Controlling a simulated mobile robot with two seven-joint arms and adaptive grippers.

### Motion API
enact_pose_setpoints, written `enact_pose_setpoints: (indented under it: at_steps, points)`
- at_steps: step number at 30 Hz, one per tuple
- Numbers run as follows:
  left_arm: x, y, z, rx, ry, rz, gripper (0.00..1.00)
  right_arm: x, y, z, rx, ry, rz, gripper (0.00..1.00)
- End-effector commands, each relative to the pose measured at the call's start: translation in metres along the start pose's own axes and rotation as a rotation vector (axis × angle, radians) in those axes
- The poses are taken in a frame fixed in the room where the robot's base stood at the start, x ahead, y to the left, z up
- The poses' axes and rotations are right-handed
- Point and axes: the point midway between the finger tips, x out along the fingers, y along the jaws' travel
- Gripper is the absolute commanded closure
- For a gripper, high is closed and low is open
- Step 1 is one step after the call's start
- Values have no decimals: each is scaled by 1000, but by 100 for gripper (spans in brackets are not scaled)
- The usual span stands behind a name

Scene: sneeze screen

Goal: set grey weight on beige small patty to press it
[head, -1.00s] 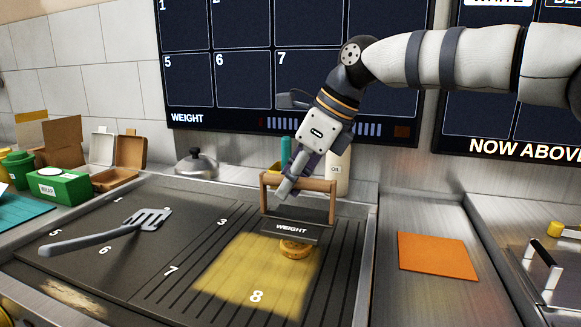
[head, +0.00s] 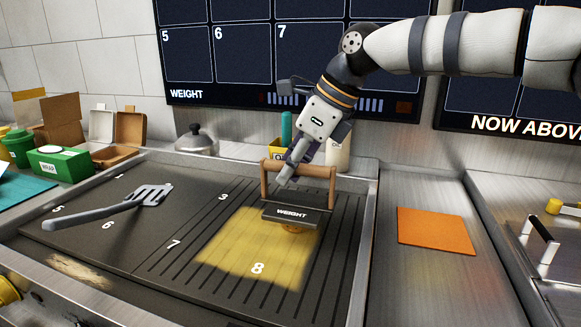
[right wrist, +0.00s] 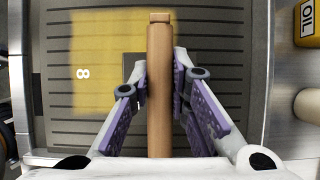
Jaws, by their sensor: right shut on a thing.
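The grey weight (head: 291,215) has a wooden handle (head: 300,168) and a "WEIGHT" label on its front edge. My right gripper (head: 288,178) is shut on the handle, which also shows between its fingers in the right wrist view (right wrist: 160,90). The beige small patty (head: 293,229) is mostly hidden under the weight in the head view; only a thin front part shows below the plate. The weight sits over the patty, and I cannot tell whether they touch. My left gripper is in neither view.
The patty is in the yellow-lit zone (head: 235,250) marked 8 on the ribbed griddle (head: 190,270). A spatula (head: 110,210) lies at the left. A metal dome (head: 196,142) stands behind. An orange square (head: 436,229) lies on the right counter. An oil bottle (right wrist: 305,108) stands near the griddle.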

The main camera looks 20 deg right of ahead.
Motion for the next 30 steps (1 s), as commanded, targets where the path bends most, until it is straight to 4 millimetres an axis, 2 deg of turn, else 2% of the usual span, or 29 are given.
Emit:
enact_pose_setpoints:
  at_steps: [23, 24, 26, 30]
  points:
    - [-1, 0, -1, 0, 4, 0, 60, 7, 0, -3, -1, -6, -4, 100]
    - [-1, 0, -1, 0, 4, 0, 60, 7, 0, -3, -1, -6, -4, 74]
    - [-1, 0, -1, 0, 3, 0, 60, 7, 0, -3, -1, -6, -3, 61]
    - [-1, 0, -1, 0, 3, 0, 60, 8, 0, -4, -1, -3, -2, 60]
